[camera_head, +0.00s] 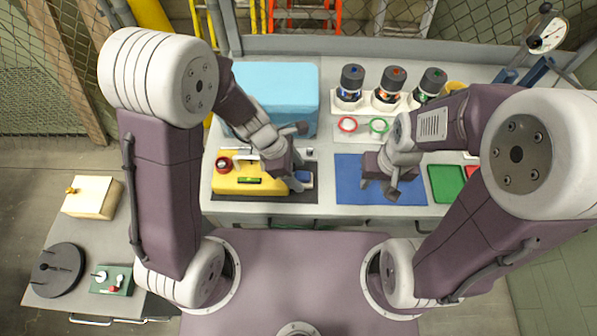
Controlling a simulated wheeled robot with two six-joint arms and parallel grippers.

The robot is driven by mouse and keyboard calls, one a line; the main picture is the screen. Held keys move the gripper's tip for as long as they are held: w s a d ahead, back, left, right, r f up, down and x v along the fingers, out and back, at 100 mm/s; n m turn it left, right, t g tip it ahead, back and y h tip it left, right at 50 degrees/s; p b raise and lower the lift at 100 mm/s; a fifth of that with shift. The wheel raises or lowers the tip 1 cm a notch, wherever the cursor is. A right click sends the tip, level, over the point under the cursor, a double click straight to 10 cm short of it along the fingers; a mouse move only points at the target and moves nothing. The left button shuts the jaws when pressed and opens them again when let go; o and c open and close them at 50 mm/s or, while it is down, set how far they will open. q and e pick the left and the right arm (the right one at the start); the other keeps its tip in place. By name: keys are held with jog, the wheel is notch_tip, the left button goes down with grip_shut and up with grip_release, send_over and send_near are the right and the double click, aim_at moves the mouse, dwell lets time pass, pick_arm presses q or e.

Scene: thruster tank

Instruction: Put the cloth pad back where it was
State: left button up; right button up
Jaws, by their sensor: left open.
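A small blue pad (305,178), which may be the cloth pad, lies at the right end of the dark mat (232,196), partly hidden by my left gripper. My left gripper (299,158) is open over the right side of this mat, beside the yellow case (235,184). I cannot tell whether it touches the pad. My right gripper (379,191) is over the blue mat (350,193) with its fingers apart and nothing visible between them.
A light blue box (285,82) stands at the back left. Several dark-capped bottles (352,82) stand in white holders behind red and green rings (348,124). A green panel (446,183) lies right of the blue mat. A dial gauge (548,35) stands at the far right.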

pick_arm(q)
jog(key=p+v, duration=0.3)
jog(key=v, duration=0.7)
jog(key=shift+a, duration=0.1)
jog(key=shift+a+r, duration=0.15)
jog(key=shift+r, duration=0.2)
